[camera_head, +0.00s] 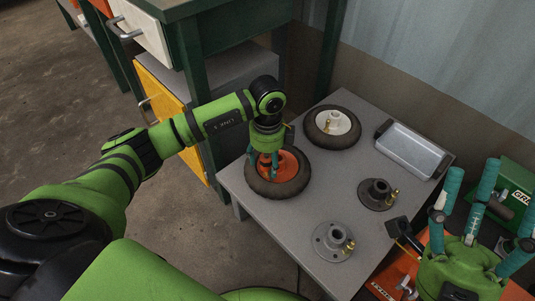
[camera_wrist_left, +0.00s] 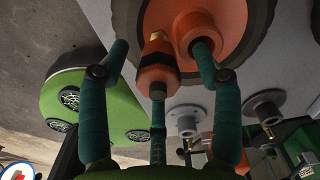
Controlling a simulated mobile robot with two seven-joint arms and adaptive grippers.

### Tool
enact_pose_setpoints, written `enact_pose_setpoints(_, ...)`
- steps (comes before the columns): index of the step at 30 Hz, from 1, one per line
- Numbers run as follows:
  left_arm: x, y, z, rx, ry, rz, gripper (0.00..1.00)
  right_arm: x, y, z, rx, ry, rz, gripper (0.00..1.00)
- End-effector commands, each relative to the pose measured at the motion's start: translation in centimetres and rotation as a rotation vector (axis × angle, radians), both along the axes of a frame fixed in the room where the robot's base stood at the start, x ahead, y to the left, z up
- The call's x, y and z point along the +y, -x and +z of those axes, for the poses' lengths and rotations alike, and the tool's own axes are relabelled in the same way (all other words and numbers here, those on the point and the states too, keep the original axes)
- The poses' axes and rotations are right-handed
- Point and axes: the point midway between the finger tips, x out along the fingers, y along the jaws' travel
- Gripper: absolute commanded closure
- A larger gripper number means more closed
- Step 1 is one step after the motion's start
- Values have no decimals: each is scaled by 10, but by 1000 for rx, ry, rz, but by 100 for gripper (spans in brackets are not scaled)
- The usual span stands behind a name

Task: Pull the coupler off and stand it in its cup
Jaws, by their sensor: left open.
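My left gripper (camera_head: 266,165) is over the wheel with the orange hub (camera_head: 291,166), on the grey table. In the left wrist view, its teal fingers (camera_wrist_left: 160,75) are spread around an orange stepped cylinder with a dark end, which I take for the coupler (camera_wrist_left: 156,55). It stands out from the hub beside a round central boss. The right finger's tip overlaps the boss; I cannot tell whether any finger touches. Two grey flanged round fittings with brass side parts, possibly cups, stand at the near (camera_head: 333,238) and middle (camera_head: 376,193) table. My right gripper (camera_head: 470,205) has its fingers spread, empty, at lower right.
A second wheel with a white hub (camera_head: 337,121) lies behind the first. A shallow metal tray (camera_head: 407,150) is at the back right. A green cabinet (camera_head: 205,60) with a yellow door stands at left. An orange bench with green equipment (camera_head: 512,200) is at right.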

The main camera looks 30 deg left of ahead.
Motion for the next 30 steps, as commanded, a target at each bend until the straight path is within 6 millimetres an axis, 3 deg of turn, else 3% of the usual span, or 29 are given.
enact_pose_setpoints(8, 0, 0, -3, 0, 1, -1, 35, -1, 0, 0, -8, -4, -1, 37)
enact_pose_setpoints(9, 0, 0, -3, 0, 1, -1, 39, -1, 0, 0, -8, -4, -1, 37)
enact_pose_setpoints(13, 0, 0, -3, 0, 2, -1, 91, -1, 0, 0, -7, -4, -1, 37)
enact_pose_setpoints(14, -1, 0, -3, -1, 2, -1, 97, -1, 0, 0, -7, -4, -1, 37)
enact_pose_setpoints(17, -2, 0, -3, -1, 4, -2, 97, -1, 0, 0, -7, -4, -1, 37)
enact_pose_setpoints(18, -2, 0, -3, -1, 5, -3, 78, -1, 0, 0, -7, -4, -1, 37)
enact_pose_setpoints(20, -3, 0, -3, -2, 6, -4, 100, -1, 0, 0, -7, -4, -1, 37)
enact_pose_setpoints(30, -5, 0, 2, -3, 13, -8, 100, -1, 0, 4, -5, -4, -1, 37)
